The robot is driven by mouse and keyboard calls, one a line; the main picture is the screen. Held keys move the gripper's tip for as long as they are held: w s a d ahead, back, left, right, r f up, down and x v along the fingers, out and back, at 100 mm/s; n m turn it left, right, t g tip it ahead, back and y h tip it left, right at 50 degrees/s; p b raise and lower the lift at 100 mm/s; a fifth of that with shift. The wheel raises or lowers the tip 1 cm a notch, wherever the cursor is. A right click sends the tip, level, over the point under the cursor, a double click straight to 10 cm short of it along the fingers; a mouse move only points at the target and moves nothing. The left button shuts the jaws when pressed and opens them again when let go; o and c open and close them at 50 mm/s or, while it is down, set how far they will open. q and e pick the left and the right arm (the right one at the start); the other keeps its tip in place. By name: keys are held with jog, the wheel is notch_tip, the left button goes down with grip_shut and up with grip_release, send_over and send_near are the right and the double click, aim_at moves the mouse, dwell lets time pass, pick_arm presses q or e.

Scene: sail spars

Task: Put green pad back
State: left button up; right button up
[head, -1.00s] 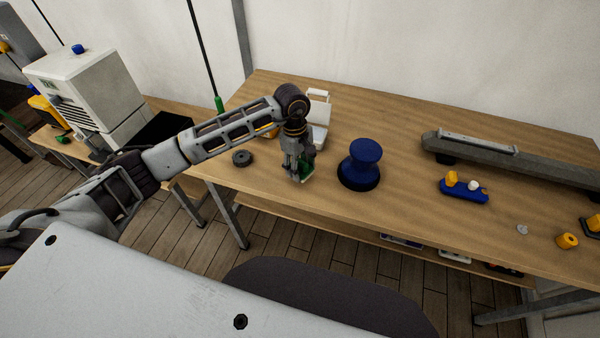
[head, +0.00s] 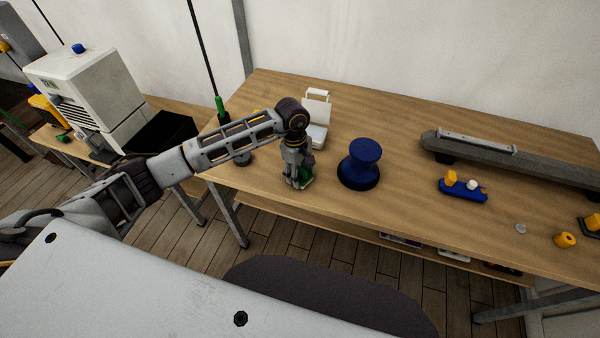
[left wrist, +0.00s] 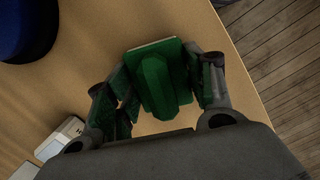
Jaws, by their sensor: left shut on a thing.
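The green pad (left wrist: 160,85) is a dark green block with a raised grip and a thin pale layer along its edge. My left gripper (left wrist: 165,88) is shut on it, one finger on each side, in the left wrist view. In the head view the left gripper (head: 298,180) points down over the front part of the wooden table, with the green pad (head: 306,174) partly hidden by its fingers. The pad is at or just above the table top; I cannot tell if it touches. My right gripper is not in view.
A blue spool-shaped thing (head: 361,164) stands right of the gripper. An open white case (head: 317,112) lies behind it. A dark round piece (head: 243,158) is left, partly behind my arm. A long grey beam (head: 510,160) and a blue holder (head: 463,190) are further right.

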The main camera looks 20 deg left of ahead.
pick_arm(q)
jog(key=o, duration=1)
jog(key=shift+o, duration=0.4)
jog(key=shift+r, duration=0.15)
jog(key=shift+w+r, duration=0.1)
jog(key=shift+r, duration=0.2)
jog(key=r, duration=0.3)
jog(key=r+b, duration=0.1)
jog(key=r, duration=0.2)
jog(key=a+r+b, duration=0.1)
jog(key=r, duration=0.2)
jog(key=shift+w+r, duration=0.15)
jog(key=shift+w, duration=0.05)
jog(key=shift+a+r, duration=0.15)
jog(key=shift+r, duration=0.8)
